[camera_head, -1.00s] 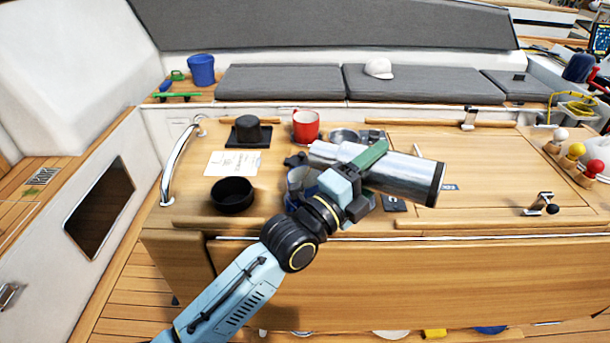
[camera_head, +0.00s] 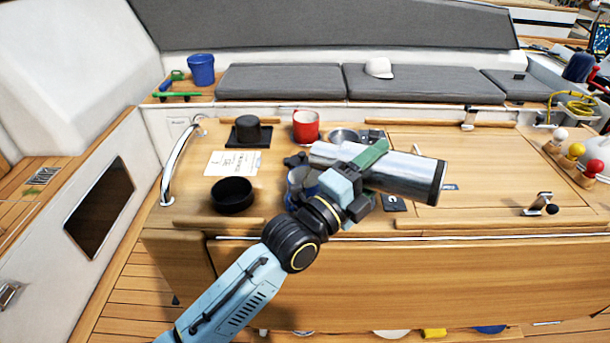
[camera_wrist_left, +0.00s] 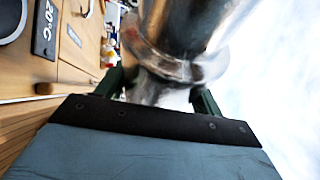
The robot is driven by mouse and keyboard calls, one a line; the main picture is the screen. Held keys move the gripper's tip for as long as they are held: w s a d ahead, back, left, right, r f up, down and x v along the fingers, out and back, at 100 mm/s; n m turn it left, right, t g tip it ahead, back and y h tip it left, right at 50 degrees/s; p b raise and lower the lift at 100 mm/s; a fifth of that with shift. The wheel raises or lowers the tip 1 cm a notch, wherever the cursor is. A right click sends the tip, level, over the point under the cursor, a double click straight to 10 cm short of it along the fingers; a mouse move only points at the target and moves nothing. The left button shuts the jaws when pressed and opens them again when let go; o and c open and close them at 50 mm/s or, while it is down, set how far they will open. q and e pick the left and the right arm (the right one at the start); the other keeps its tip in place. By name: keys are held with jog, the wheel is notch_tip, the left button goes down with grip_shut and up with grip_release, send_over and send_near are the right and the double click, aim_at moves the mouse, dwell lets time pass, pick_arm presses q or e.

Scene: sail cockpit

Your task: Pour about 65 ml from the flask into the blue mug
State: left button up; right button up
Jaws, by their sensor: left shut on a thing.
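My left gripper (camera_head: 364,172) is shut on the silver flask (camera_head: 408,174) and holds it above the table. The flask lies nearly level, its dark base (camera_head: 437,183) to the right and slightly lower, its neck end to the left. In the left wrist view the shiny flask (camera_wrist_left: 185,35) sits between the green fingers (camera_wrist_left: 157,90). The blue mug (camera_head: 296,181) stands on the table under the flask's left end, mostly hidden behind my gripper and wrist. Whether liquid is flowing cannot be seen. My right gripper is not in view.
A red mug (camera_head: 306,126), a metal bowl (camera_head: 343,136), a black bowl (camera_head: 233,195), a black lidded pot (camera_head: 248,130) and a paper card (camera_head: 233,163) are on the wooden table (camera_head: 460,160). A metal rail (camera_head: 178,160) edges its left side. The table's right part is mostly clear.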

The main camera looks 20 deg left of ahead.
pick_arm(q)
jog(key=shift+r, duration=0.25)
dwell(0.6)
